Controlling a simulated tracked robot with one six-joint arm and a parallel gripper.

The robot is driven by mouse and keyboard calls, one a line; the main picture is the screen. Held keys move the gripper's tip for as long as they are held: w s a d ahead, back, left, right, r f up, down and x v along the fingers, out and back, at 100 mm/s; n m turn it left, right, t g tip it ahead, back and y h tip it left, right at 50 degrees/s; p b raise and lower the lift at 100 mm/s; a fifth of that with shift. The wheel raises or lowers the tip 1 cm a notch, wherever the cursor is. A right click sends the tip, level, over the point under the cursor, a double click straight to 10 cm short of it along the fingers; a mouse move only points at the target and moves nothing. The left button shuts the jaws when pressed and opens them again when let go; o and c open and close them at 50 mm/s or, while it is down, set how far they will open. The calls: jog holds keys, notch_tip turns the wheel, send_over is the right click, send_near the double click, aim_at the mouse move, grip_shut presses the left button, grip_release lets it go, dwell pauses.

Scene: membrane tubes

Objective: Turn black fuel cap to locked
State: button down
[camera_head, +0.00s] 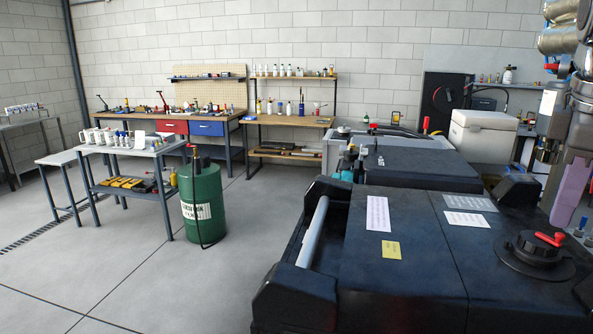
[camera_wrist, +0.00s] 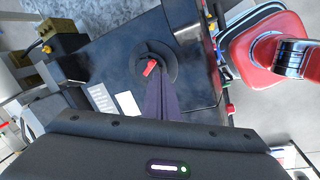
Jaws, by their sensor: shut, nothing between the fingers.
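The black fuel cap (camera_head: 535,247) is a round black disc with a red handle (camera_head: 549,239) on top, set on the black machine top at the lower right. In the wrist view the cap (camera_wrist: 170,57) sits just beyond my fingertips, and its red handle (camera_wrist: 150,67) lies slanted. My gripper (camera_head: 562,220) has purple fingers and hangs above and to the right of the cap in the head view. In the wrist view my gripper (camera_wrist: 160,84) is shut, empty and pointed at the cap. I cannot tell the exact gap between them. No lock marking is readable.
The black machine top (camera_head: 400,270) around the cap is mostly flat, with paper labels (camera_head: 377,213) and a yellow note (camera_head: 391,249). A red padded object (camera_wrist: 258,50) stands beside it in the wrist view. A green drum (camera_head: 203,205) and workbenches stand farther off.

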aim_at(525, 255)
jog(key=shift+f, duration=3)
jog(key=shift+w, duration=0.1)
jog(key=shift+w+a, duration=0.8)
jog(key=shift+w, duration=0.1)
jog(key=shift+s+a, duration=0.25)
jog(key=shift+a, duration=0.1)
jog(key=shift+r, duration=0.1)
notch_tip(525, 255, up, 6)
jog(key=shift+f, duration=0.1)
